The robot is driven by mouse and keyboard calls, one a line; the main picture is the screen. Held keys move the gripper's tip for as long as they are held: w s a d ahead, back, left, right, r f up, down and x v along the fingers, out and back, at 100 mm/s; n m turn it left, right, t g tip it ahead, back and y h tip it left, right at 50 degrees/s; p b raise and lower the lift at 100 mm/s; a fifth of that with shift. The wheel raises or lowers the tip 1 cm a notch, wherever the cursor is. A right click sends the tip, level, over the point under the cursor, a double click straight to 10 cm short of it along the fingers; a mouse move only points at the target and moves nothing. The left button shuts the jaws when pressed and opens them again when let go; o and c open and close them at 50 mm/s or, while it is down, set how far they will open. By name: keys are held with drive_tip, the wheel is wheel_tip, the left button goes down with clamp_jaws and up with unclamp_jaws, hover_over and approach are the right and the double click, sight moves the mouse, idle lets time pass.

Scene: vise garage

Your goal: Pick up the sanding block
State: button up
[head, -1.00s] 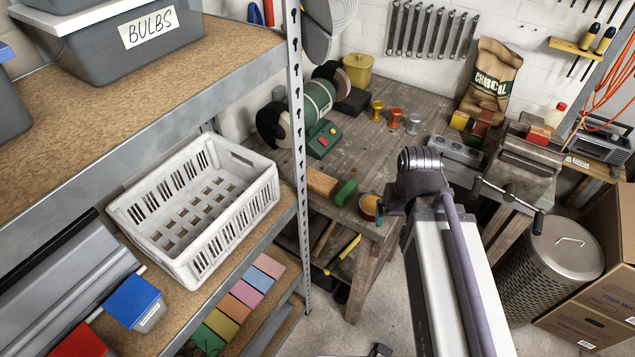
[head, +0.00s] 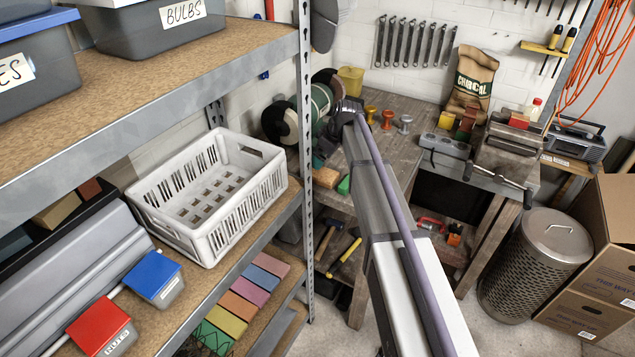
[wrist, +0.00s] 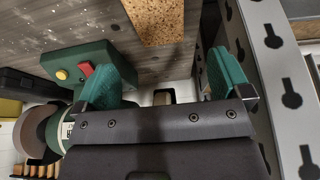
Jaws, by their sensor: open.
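A brown, cork-like block, which looks like the sanding block (head: 326,178), lies on the wooden workbench near its front left corner. In the wrist view the speckled block (wrist: 155,22) shows at the top, cut off by the frame edge, lying on the grey boards. My gripper (wrist: 163,75) has two green fingers spread wide apart with nothing between them. The block lies beyond the fingertips, apart from them. In the head view my arm hides most of the gripper; a bit of a green finger (head: 318,160) shows beside the block.
The perforated shelf post (wrist: 285,90) stands close beside one finger. The green bench grinder (wrist: 85,65) is close to the other. A white crate (head: 215,190) sits on the shelf at left.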

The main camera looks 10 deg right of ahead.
sight(321, 172)
drive_tip(key=b+x, duration=0.1)
drive_tip(key=x, duration=0.2)
drive_tip(key=shift+w+f+b, duration=0.1)
drive_tip(key=shift+f+b, duration=0.25)
drive_tip(key=shift+b, duration=0.05)
drive_tip(key=shift+r, duration=0.15)
drive_tip(key=b+x, duration=0.4)
drive_tip(key=x, duration=0.1)
drive_tip(key=shift+f+b, duration=0.25)
drive_tip(key=shift+b, duration=0.1)
drive_tip(key=shift+r, duration=0.25)
drive_tip(key=c, duration=1.1)
